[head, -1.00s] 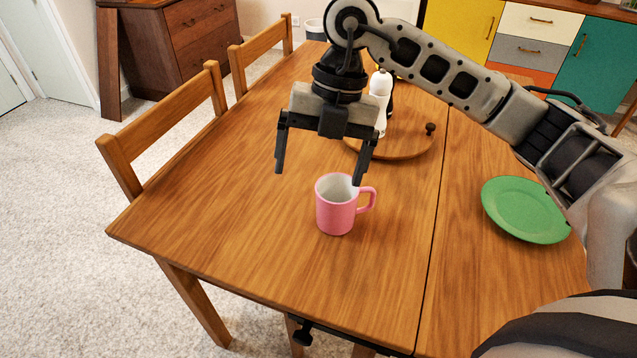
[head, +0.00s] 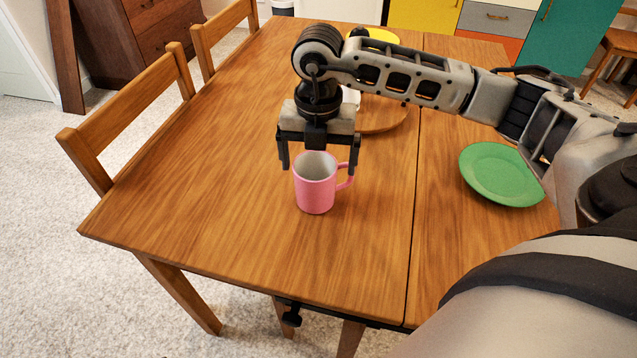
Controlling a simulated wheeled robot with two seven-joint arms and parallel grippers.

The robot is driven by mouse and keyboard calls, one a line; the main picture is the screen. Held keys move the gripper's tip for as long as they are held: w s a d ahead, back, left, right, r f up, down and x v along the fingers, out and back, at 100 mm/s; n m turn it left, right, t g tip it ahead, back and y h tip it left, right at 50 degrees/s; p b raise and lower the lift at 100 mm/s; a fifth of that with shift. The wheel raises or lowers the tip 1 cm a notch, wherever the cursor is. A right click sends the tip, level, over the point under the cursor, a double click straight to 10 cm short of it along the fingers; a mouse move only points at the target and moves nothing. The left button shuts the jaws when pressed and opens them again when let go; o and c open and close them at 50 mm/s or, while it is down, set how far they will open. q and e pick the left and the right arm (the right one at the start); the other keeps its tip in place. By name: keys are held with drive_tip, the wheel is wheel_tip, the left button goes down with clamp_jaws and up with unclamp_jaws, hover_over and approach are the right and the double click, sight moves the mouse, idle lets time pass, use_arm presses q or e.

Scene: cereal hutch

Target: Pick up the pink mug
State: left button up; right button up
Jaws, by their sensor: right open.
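The pink mug (head: 315,188) stands upright on the wooden table, with its pale inside showing and its handle to the right. My right gripper (head: 319,168) is open and empty, pointing down. Its two fingers are apart, one near the left side of the mug's rim and one near the handle side. The gripper looks to be above or just behind the mug; I cannot tell whether a finger touches it. My left gripper is not in the head view.
A green plate (head: 501,174) lies on the table's right part. A round wooden tray (head: 384,117) with a white item sits behind my right arm, near a yellow plate (head: 374,36). Chairs (head: 128,112) line the left edge. The table's front left is clear.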

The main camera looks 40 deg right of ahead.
sight(315, 174)
drive_tip(key=f, duration=0.4)
drive_tip(key=shift+w+a+f, duration=0.1)
drive_tip(key=shift+a, duration=0.2)
drive_tip(key=c, duration=1.2)
drive_tip(key=shift+c, duration=0.2)
drive_tip(key=shift+r, duration=0.2)
